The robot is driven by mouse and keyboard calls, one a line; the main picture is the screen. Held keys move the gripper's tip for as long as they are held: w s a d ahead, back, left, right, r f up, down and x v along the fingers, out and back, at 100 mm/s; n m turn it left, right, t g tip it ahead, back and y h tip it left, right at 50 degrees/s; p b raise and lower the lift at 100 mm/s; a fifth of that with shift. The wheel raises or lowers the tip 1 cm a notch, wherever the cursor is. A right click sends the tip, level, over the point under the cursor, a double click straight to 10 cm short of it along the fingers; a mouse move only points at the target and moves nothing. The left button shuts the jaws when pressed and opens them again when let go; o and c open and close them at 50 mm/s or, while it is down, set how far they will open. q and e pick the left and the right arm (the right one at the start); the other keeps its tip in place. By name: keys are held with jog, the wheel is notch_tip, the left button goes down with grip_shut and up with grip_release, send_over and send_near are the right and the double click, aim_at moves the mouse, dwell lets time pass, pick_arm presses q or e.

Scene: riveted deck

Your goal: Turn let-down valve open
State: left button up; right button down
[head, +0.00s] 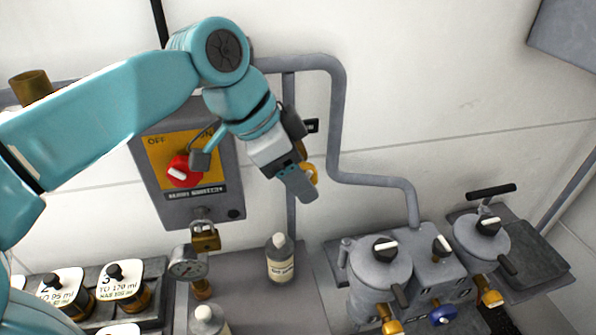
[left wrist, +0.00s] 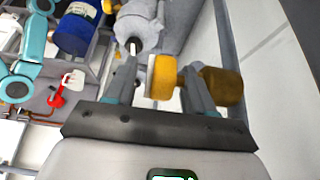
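My left gripper (head: 297,185) is in front of the back wall, right of the grey switch box, with its fingers apart. A gold valve part (head: 312,174) shows just behind it, mostly hidden by the gripper. In the left wrist view a gold round knob (left wrist: 164,77) lies between the two fingers of the left gripper (left wrist: 163,80). A gap shows between the left finger and the knob. The right finger crosses in front of the gold fitting (left wrist: 222,87); contact cannot be told. No label naming the let-down valve is readable. My right gripper is not in view.
The switch box (head: 188,160) carries a red rotary switch (head: 184,172) and a padlock (head: 205,237). A gauge (head: 187,264) and a bottle (head: 280,259) stand below. Grey pots (head: 381,272) with black-handled lids are at lower right. A grey pipe (head: 338,120) runs along the wall.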

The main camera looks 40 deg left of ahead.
pick_arm(q)
jog(key=shift+r, duration=0.15)
jog(key=p+v, duration=0.3)
jog(key=v, duration=1.3)
jog(key=shift+s+a, duration=0.1)
jog(key=shift+a, duration=0.05)
